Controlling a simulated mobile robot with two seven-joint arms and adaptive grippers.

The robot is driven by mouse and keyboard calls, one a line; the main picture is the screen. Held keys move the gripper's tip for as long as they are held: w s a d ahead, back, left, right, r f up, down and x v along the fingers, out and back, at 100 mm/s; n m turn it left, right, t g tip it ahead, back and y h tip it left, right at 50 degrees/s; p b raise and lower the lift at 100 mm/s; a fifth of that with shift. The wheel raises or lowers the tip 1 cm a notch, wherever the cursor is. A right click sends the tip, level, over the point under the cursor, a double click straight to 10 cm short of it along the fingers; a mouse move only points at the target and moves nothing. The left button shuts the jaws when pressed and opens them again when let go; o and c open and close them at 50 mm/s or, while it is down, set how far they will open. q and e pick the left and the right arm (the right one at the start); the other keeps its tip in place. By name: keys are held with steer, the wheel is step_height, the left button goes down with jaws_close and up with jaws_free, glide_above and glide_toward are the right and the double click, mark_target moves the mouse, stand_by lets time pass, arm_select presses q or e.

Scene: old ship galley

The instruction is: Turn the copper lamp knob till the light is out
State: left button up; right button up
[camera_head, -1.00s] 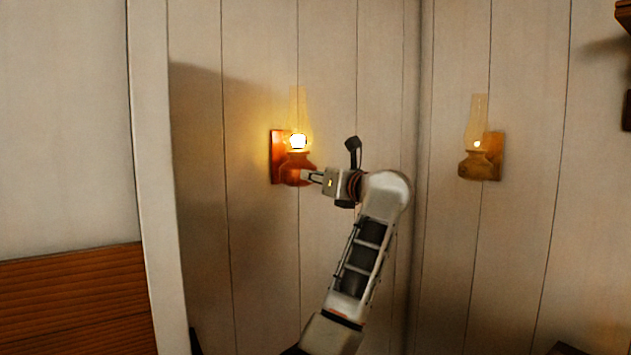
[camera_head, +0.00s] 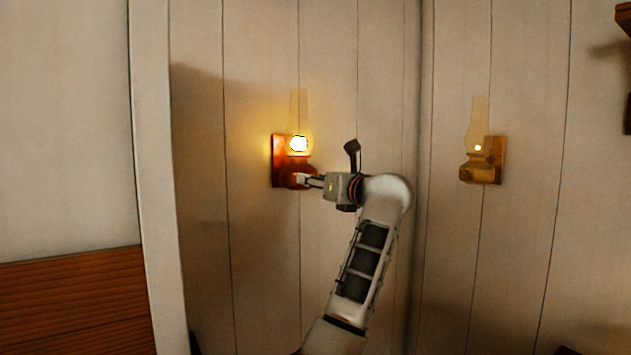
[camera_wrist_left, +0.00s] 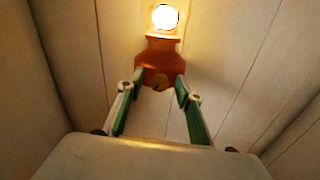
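A lit wall lamp (camera_head: 297,163) with an orange-copper body and a glowing glass chimney hangs on the left wall panel. My left gripper (camera_head: 300,181) is at the lamp body in the head view. I see no finger touching the knob. The light is bright. My right gripper is not in view.
A second lamp (camera_head: 480,165), brassy with a small glow, hangs on the right wall past the corner. A wooden slatted panel (camera_head: 75,300) stands at lower left, beside a white post (camera_head: 155,200). A dark shelf edge shows at upper right.

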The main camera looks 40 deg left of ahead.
arm_select(q)
steer(key=v, duration=1.2)
